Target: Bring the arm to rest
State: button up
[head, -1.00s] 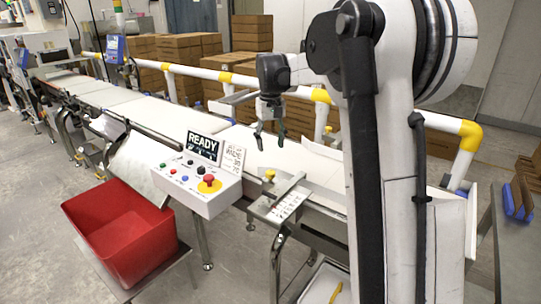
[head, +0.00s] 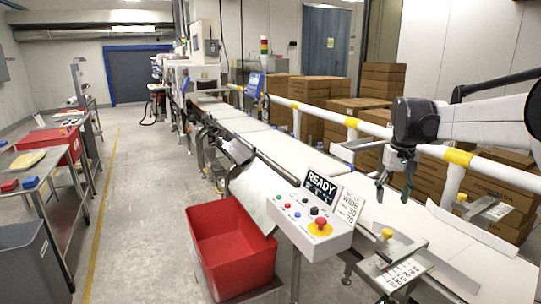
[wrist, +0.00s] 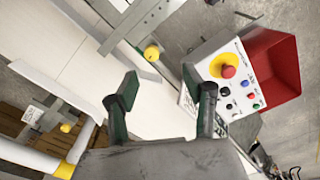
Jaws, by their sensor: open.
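My gripper (head: 394,188) hangs open and empty above the near part of the white conveyor belt (head: 362,187), to the right of the control box. In the wrist view its two dark green fingers (wrist: 163,100) are spread apart with bare belt between and beyond them. My white arm reaches in from the right edge in the head view. The control box (head: 312,222) has a red knob on a yellow base and several small buttons. A sign on it reads READY.
A red bin (head: 232,250) stands left of the control box. Guide brackets with yellow knobs (head: 387,234) sit at the belt's edges. A white rail with yellow joints (head: 352,123) runs behind, before stacked cartons (head: 384,84). The aisle floor (head: 140,200) on the left is clear.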

jog(key=s+a+r+t, duration=0.2)
jog(key=s+a+r, duration=0.1)
jog(key=s+a, duration=0.4)
jog(key=s+a+f+t, duration=0.2)
jog(key=s+a+f, duration=0.2)
jog(key=s, duration=0.7)
jog(key=s+a+f+n+t, duration=0.1)
jog(key=s+a+f, duration=0.3)
jog(key=s, duration=0.8)
jog(key=shift+s+a+f+t, duration=0.15)
jog(key=shift+s+a+t, duration=0.05)
jog(key=shift+a+t, duration=0.75)
